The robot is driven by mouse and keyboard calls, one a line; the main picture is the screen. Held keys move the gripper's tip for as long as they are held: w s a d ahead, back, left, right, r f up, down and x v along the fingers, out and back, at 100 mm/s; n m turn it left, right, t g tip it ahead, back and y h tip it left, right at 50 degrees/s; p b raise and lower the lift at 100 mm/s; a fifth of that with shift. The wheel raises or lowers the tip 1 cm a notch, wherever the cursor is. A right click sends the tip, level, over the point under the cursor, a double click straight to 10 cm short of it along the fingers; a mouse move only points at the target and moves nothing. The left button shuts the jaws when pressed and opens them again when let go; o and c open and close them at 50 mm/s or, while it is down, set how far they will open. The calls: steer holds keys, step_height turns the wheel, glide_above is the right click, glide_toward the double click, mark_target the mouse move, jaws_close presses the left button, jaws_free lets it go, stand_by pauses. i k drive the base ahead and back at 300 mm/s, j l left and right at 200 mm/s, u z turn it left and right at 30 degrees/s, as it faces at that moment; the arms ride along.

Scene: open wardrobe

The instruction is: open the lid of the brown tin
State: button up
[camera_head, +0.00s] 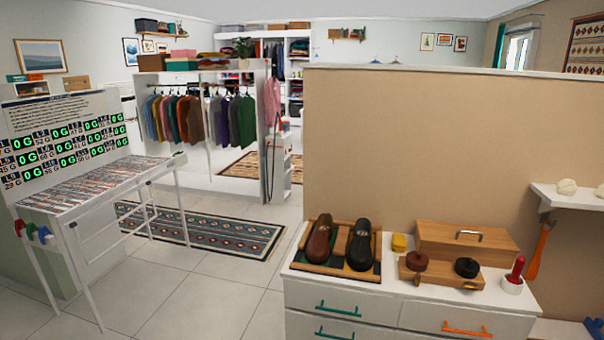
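A small round brown tin (417,262) sits on the right part of the white dresser top, at the front left of a wooden shoe-care box. It looks shut, though it is too small to make out the lid seam. A similar round black tin (467,268) lies to its right. My gripper is not in view, so its place relative to the tin cannot be told.
A beige partition (420,150) stands behind.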

mark_target(418, 259)
steer(key=i+l, duration=0.2)
steer(key=i, duration=0.25)
steer(key=i+l, duration=0.2)
steer(key=i, duration=0.25)
steer(key=i+l, duration=0.15)
steer(key=i, duration=0.25)
